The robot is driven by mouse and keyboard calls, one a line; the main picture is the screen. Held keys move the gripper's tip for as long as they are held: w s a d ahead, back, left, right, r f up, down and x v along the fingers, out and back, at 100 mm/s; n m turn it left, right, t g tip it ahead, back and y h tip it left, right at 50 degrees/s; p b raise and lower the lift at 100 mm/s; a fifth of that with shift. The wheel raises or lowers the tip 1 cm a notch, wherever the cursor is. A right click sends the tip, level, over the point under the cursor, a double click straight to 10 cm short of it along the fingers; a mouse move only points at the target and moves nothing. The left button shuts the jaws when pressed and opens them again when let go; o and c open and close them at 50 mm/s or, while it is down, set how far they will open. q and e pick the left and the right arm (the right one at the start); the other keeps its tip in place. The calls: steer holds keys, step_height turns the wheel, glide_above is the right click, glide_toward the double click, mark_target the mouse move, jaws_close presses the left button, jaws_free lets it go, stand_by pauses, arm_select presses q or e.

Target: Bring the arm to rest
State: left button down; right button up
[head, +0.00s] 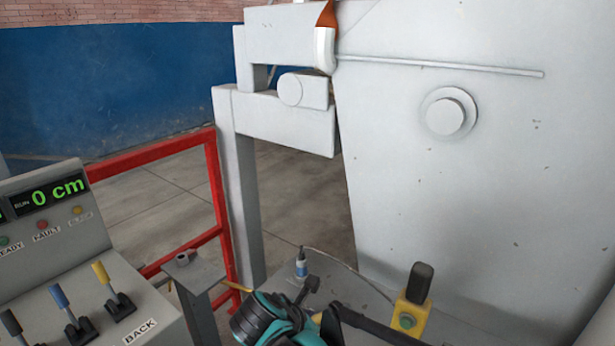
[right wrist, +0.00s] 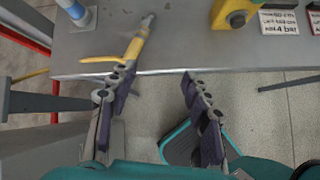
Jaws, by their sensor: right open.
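My right arm (head: 275,322) shows in teal and black at the bottom middle of the head view, low by the near edge of the grey work surface. In the right wrist view my right gripper (right wrist: 158,77) is open, with its two dark fingers spread and nothing between them. Its fingertips point at the front edge of the grey surface (right wrist: 185,45). The left fingertip appears close to a yellow-handled tool (right wrist: 134,48) lying on that surface; I cannot tell whether they touch. My left arm and gripper are in neither view.
A small bottle (head: 301,266) and a yellow box with a dark lever and green button (head: 411,312) stand on the surface. A control console (head: 60,245) is at left, a red rail (head: 215,185) behind it. A large grey machine panel (head: 450,200) fills the right.

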steer(key=s+d+f+m+y, duration=0.2)
steer(key=s+d+m, duration=0.4)
steer(key=m, duration=0.7)
steer(key=s+d+f+m+y, duration=0.2)
steer(key=s+d+m, duration=0.3)
steer(key=d+m, duration=0.4)
steer(key=f+m, duration=0.1)
steer(key=m, duration=0.2)
steer(key=shift+s+d+f+m+t+y, duration=0.2)
steer(key=shift+s+d+m+t+y, duration=0.1)
steer(key=shift+s+m, duration=0.1)
